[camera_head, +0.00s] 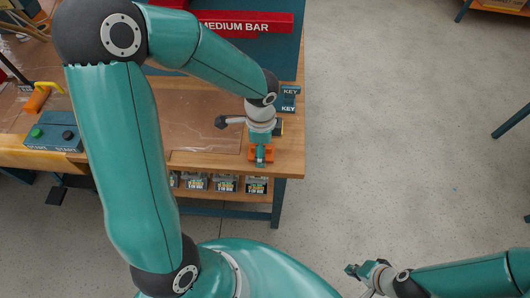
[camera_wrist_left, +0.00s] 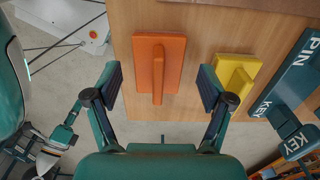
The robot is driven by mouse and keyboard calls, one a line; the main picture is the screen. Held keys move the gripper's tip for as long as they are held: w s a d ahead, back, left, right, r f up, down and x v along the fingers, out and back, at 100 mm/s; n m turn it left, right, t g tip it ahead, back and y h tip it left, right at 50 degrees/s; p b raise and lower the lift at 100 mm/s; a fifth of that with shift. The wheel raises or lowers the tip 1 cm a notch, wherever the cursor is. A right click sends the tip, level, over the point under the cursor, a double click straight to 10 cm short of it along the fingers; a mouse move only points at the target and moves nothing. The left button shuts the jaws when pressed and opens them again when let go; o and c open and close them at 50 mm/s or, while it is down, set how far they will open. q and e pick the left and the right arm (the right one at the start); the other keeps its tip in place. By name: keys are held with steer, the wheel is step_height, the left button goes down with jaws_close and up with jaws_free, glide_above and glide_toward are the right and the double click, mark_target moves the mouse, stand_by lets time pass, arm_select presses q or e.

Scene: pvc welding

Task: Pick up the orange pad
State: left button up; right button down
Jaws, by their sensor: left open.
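The orange pad (camera_wrist_left: 172,52) is a flat plate with a raised upright rib, on the wooden table near its edge. In the left wrist view it lies between and ahead of the fingertips of my left gripper (camera_wrist_left: 160,80), which is open and empty. In the head view the left gripper (camera_head: 261,152) hangs over the orange pad (camera_head: 269,153) and hides part of it. My right gripper (camera_head: 358,271) is at the lower right, over the floor, away from the table; its fingers are too small to judge.
A yellow pad (camera_wrist_left: 243,68) lies just right of the orange pad, beside teal blocks marked PIN (camera_wrist_left: 290,75) and KEY (camera_wrist_left: 292,137). A red MEDIUM BAR holder (camera_head: 240,22) stands at the back. A teal button box (camera_head: 55,137) sits at the left.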

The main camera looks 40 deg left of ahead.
arm_select(q)
steer(key=c, duration=1.1)
steer(key=shift+o, duration=0.2)
steer(key=shift+r, duration=0.1)
step_height(320, 180, up, 20)
steer(key=p, duration=0.2)
